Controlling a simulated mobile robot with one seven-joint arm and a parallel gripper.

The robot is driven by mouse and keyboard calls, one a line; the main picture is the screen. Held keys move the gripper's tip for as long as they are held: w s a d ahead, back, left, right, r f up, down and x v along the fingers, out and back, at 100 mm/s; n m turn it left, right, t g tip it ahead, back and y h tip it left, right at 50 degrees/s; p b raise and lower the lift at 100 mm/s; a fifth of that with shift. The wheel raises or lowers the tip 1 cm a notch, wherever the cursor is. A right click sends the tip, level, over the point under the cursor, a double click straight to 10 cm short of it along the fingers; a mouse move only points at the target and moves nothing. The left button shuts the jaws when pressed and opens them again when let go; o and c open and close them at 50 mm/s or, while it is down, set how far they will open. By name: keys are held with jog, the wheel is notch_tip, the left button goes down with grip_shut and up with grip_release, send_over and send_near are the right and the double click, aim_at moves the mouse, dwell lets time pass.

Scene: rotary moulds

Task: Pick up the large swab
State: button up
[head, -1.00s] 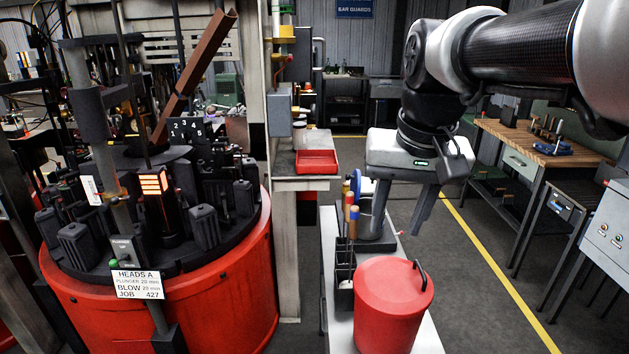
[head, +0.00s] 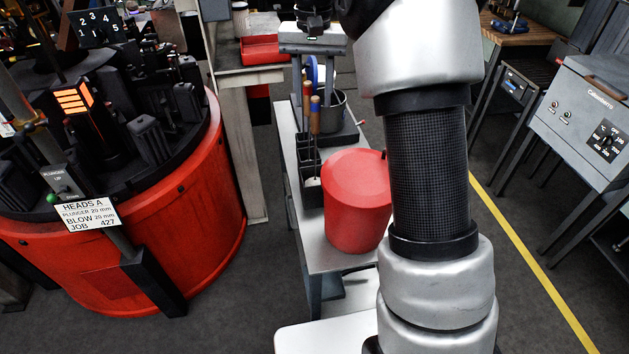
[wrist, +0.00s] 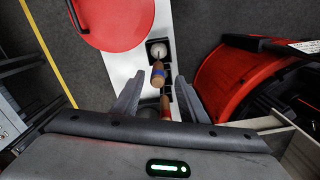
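Two swabs with wooden handles stand in a black holder (head: 311,191) on a narrow metal bench. I cannot tell for sure which is the large swab. The red-banded handle (wrist: 165,106) shows closer in. My gripper (wrist: 160,78) is open, its fingers either side of the handles, with nothing gripped. In the head view it hangs behind the swabs, its fingertips unclear.
A red lidded bucket (head: 356,203) stands right beside the holder on the bench (head: 340,262). A metal pot (head: 346,118) and a blue disc are behind the swabs. The red rotary machine (head: 180,258) is to the left, with a post and red tray (head: 262,48) between.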

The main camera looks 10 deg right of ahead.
aim_at(315, 130)
notch_tip(315, 130, down, 5)
jog(key=shift+s+d+f+p, duration=0.15)
jog(key=shift+f+p, duration=0.25)
jog(key=shift+f, duration=2.3)
jog(key=shift+c, duration=0.4)
grip_shut()
